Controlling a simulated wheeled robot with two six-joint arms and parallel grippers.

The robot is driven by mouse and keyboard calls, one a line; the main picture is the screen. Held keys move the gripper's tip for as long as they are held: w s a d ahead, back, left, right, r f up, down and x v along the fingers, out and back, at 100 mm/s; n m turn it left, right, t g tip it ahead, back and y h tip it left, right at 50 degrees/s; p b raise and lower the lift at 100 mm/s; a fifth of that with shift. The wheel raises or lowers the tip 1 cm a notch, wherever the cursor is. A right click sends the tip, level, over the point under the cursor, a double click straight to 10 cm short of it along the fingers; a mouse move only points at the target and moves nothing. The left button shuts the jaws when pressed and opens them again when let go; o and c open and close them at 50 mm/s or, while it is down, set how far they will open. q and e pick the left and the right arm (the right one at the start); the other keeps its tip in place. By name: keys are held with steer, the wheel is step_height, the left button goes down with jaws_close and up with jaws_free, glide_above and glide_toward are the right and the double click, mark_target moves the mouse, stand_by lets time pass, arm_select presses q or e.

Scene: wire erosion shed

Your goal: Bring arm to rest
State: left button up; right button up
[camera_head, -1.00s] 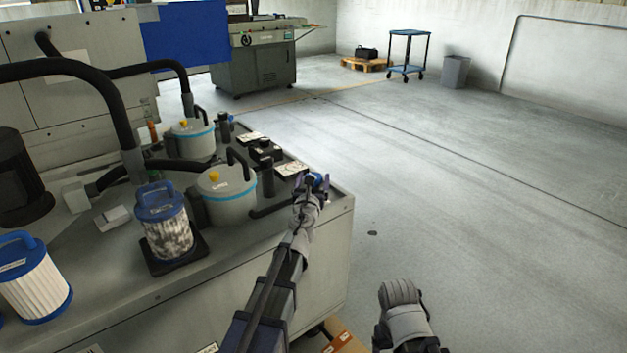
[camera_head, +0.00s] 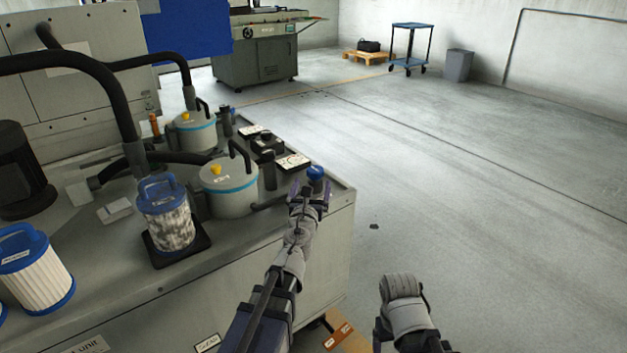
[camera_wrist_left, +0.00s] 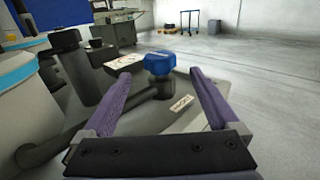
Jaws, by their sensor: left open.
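My left gripper (camera_head: 311,196) is over the right end of the grey bench, just in front of a blue-topped valve knob (camera_head: 316,173). In the left wrist view its two purple fingers (camera_wrist_left: 160,85) stand wide apart with nothing between them. The blue knob (camera_wrist_left: 160,64) shows beyond the fingertips, not gripped. My right arm (camera_head: 405,312) shows at the bottom right of the head view, off the bench. The right gripper's fingers cannot be seen.
The bench (camera_head: 250,262) carries two grey lidded canisters (camera_head: 229,188) (camera_head: 195,131) with black hoses, a dirty blue-capped filter (camera_head: 168,220) and a white filter (camera_head: 37,270). An open cardboard box (camera_head: 343,335) is below the bench. The floor to the right is clear.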

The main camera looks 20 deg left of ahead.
mark_target(314, 177)
stand_by(0.3)
arm_select(q)
steer(key=w, duration=0.5)
steer(key=w+a, duration=0.1)
steer(key=w, duration=0.2)
steer(key=shift+a, duration=0.1)
steer(key=shift+s+m+h, duration=0.2)
steer(key=shift+m+h, duration=0.2)
steer(key=shift+h, duration=0.3)
steer(key=shift+y, duration=0.3)
